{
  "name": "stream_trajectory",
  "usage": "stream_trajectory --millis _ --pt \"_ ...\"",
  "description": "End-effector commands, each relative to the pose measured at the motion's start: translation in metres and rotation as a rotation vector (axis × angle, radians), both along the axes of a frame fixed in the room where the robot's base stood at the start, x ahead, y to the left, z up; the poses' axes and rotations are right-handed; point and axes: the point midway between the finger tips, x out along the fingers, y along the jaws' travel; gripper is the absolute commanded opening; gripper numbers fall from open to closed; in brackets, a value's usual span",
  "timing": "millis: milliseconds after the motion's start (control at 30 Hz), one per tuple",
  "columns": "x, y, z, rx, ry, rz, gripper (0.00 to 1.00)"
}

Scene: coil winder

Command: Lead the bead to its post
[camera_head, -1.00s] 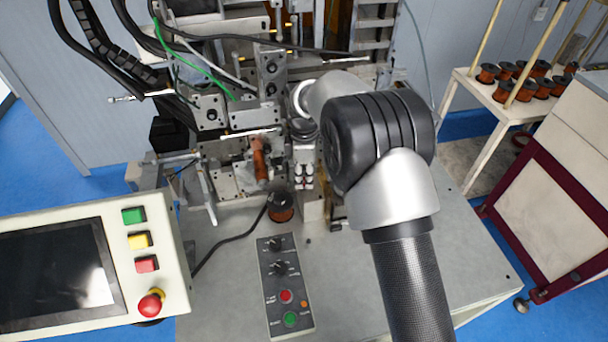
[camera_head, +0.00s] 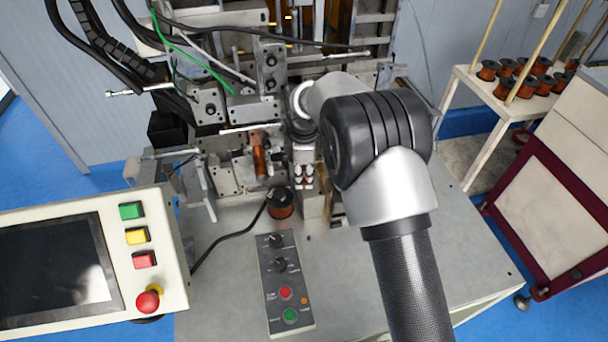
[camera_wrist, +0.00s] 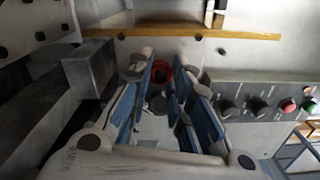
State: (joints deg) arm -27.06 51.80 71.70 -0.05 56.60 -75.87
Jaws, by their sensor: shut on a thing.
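My gripper (camera_head: 303,182) points down in front of the coil winder (camera_head: 235,150), partly hidden behind my arm. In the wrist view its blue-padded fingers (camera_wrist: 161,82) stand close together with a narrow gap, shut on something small. A copper-coloured cylinder (camera_head: 259,160) is on the winder, left of my gripper. A dark spool with copper wire (camera_head: 281,204) stands on the machine table below and left of my gripper. I cannot tell which part is the post.
A control panel (camera_head: 286,285) with knobs and buttons lies on the table (camera_head: 395,305) in front. A screen console (camera_head: 150,215) stands at the left. Metal brackets and rods (camera_head: 205,185) stick out left of my gripper. A rack (camera_head: 470,95) with several copper spools stands at the right.

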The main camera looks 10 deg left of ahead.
Motion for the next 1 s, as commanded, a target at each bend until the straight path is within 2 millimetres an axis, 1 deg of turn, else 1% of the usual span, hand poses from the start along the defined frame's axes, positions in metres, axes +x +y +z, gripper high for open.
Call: stream_trajectory --millis 100,133,467,800,867,967,1000 --pt "0.0 0.0 -0.004 0.0 0.0 0.0 0.12" --pt "0.0 0.0 -0.004 0.0 0.0 0.0 0.2" --pt "0.0 0.0 -0.003 0.0 0.0 0.0 0.42" --pt "0.0 0.0 -0.001 0.0 -0.002 0.0 0.42" --pt "0.001 0.0 0.004 0.002 -0.003 0.0 0.42" --pt "0.001 0.001 0.018 0.002 -0.004 0.0 0.42" --pt "0.001 0.001 0.025 0.002 -0.006 0.0 0.42"
